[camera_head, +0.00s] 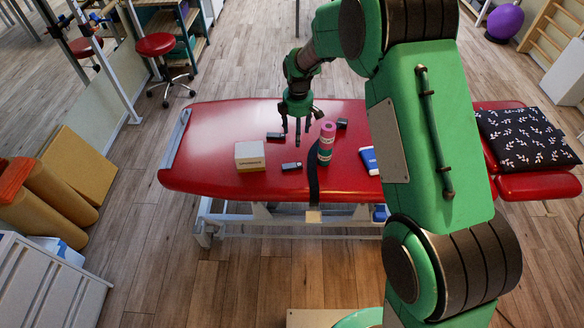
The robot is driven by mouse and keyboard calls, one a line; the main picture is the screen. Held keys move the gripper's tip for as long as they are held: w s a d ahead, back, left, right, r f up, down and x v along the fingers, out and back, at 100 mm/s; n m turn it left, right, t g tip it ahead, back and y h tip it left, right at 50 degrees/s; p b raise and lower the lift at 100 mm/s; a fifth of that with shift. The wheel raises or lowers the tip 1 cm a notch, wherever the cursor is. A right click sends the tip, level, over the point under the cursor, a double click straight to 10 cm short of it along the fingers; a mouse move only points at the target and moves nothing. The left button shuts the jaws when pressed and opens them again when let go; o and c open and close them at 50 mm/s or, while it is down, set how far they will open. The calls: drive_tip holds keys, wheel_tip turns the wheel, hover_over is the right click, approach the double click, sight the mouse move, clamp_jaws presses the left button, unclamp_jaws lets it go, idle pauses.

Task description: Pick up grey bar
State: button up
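Several small dark grey pieces lie on the red padded treatment table (215,125). One short bar (291,166) lies in front of my gripper, beside a white box. Another (275,136) lies just left of the fingers, and a third (342,124) lies to the right, behind a pink roll. I cannot tell for sure which is the grey bar. My gripper (297,132) points down over the table's middle, fingers spread apart, with nothing visible between them. Its exact height above the table is hard to judge.
The white box (249,156) stands left of the near bar. The pink and green roll (326,143) stands upright close to the gripper's right, with a dark strap (313,187) hanging over the front edge. A blue and white packet (369,160) lies further right. The table's left end is clear.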

drive_tip(key=n, duration=0.2)
hover_over(291, 164)
wheel_tip(291, 164, down, 6)
drive_tip(key=shift+s+d, duration=0.1)
drive_tip(key=shift+f+m, duration=0.1)
drive_tip(key=shift+m, duration=0.2)
drive_tip(key=shift+f+b, duration=0.7)
drive_tip(key=shift+f, duration=3.55)
drive_tip(key=shift+f+b, duration=0.75)
drive_tip(key=shift+f, duration=1.85)
drive_tip(key=c, duration=1.3)
